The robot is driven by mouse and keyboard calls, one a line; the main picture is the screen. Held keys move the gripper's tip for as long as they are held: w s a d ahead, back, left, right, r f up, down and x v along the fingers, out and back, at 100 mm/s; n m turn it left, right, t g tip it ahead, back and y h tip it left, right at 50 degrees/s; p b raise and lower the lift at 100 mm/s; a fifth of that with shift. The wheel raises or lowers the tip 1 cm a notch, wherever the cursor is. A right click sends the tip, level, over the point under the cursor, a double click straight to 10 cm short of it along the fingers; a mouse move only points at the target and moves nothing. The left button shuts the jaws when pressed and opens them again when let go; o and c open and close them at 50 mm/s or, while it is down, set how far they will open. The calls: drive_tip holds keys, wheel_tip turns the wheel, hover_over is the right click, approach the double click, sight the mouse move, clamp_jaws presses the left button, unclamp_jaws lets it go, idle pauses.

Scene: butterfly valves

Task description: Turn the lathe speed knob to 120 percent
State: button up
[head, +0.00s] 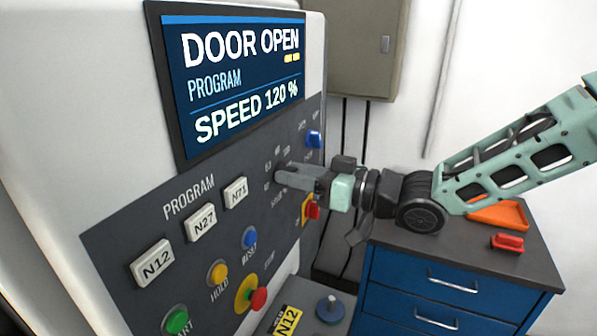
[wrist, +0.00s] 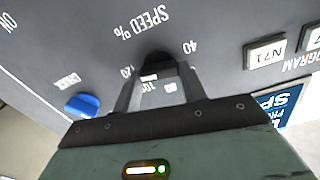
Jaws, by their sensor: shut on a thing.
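The lathe speed knob (wrist: 153,60) is dark and sits on the grey panel under the "SPEED %" lettering in the wrist view. My gripper (wrist: 157,76) is shut on it, with one finger on each side. In the head view my gripper (head: 284,174) reaches the panel from the right and its fingers mostly hide the knob. The knob's pointer is not clear to me. The screen (head: 240,75) above the panel reads "DOOR OPEN", "PROGRAM" and "SPEED 120 %".
A blue knob (head: 314,139) and a red control (head: 311,209) are close to my gripper. Keys N12, N27 and N71 (head: 236,193) and several coloured buttons lie left. A blue drawer cabinet (head: 440,285) with an orange tray (head: 500,216) stands below my arm.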

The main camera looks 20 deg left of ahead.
idle(0.4)
drive_tip(key=o, duration=1)
drive_tip(key=shift+d, duration=0.1)
drive_tip(key=shift+s+d+b, duration=0.25)
drive_tip(key=shift+d+b, duration=0.65)
drive_tip(key=shift+d, duration=1.95)
drive_tip(key=shift+s+d+b, duration=0.2)
drive_tip(key=shift+d+b, duration=0.7)
drive_tip(key=shift+d, duration=2)
drive_tip(key=shift+s+d+b, duration=0.25)
drive_tip(key=shift+d+b, duration=0.65)
drive_tip(key=shift+d, duration=1.95)
